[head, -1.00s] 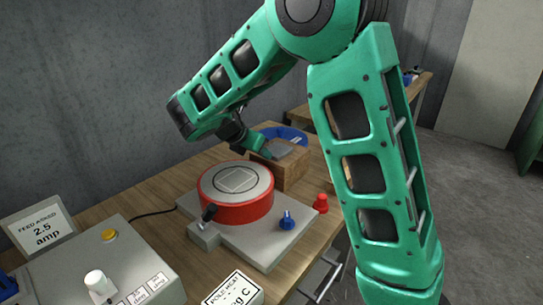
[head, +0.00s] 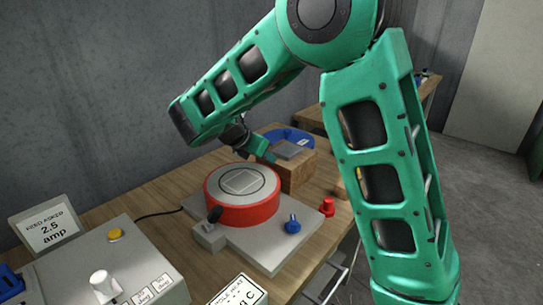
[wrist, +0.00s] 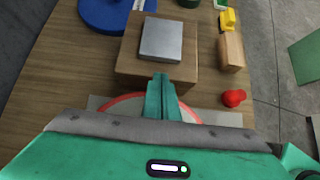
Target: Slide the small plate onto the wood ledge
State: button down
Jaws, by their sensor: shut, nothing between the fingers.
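The small plate (wrist: 161,40) is a grey metal square lying flat on top of the wood ledge (wrist: 128,62), a wooden block. In the head view the plate (head: 288,150) also shows on the ledge (head: 300,176), behind the red round magnet (head: 245,212). My gripper (wrist: 161,78) is shut and empty, with its fingertips at the near edge of the ledge, just short of the plate. In the head view my gripper (head: 262,156) is beside the plate's left edge; a small gap or light contact cannot be told apart.
A blue round dish (head: 289,134) stands behind the ledge. A red knob (head: 328,207) and a blue knob (head: 292,223) are right of the magnet. A control box (head: 135,265) is at the front left. A wood block (wrist: 231,52) and a yellow piece (wrist: 228,19) lie right of the ledge.

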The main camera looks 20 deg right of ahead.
jog(key=v, duration=0.9)
jog(key=shift+a, duration=0.3)
jog(key=s+d+f+m+g+y, duration=0.1)
jog(key=s+d+m+g+y, duration=0.1)
jog(key=s+d+m, duration=0.7)
jog(key=s+d+f+m+g+y, duration=0.15)
jog(key=s+d+m, duration=0.45)
jog(key=d, duration=0.6)
jog(key=s+f+m+y, duration=0.2)
jog(key=s+m, duration=0.5)
jog(key=s, duration=0.3)
jog(key=s+f+m+y, duration=0.2)
jog(key=s+f+m, duration=0.1)
jog(key=s+m, duration=0.5)
jog(key=shift+s+g, duration=0.45)
jog(key=shift+s, duration=0.7)
jog(key=shift+y, duration=0.25)
